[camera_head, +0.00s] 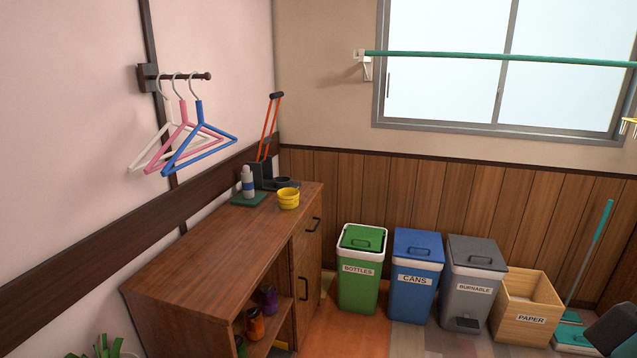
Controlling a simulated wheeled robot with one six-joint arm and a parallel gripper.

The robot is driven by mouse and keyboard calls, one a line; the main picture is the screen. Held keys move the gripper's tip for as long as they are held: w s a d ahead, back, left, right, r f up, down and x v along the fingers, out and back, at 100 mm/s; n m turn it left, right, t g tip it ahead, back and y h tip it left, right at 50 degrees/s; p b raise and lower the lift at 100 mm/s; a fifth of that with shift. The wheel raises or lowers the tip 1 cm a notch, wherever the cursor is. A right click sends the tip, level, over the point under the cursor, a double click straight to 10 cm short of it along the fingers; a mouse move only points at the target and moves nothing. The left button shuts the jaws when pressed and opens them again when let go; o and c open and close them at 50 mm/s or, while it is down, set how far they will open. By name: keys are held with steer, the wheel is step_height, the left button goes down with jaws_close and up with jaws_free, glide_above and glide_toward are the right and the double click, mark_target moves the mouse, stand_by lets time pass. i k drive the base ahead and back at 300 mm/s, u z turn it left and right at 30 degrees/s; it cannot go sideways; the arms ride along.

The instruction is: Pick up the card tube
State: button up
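I cannot make out a card tube anywhere in the head view. My gripper does not show clearly in it. A dark rounded shape (614,328) is cut off at the lower right corner, and I cannot tell what it is.
A wooden cabinet (205,245) along the left wall bears a yellow cup (288,198) and a bottle (248,182). Bins for bottles (360,292), cans (413,300) and burnables (467,262) stand beside a wooden paper box (515,320). A green-handled tool (590,250) leans at the right. Floor shows before the bins.

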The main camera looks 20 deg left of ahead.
mark_target(247, 180)
steer(key=i, duration=3.3)
steer(key=u, duration=3.2)
steer(key=i, duration=0.5)
steer(key=z, duration=0.1)
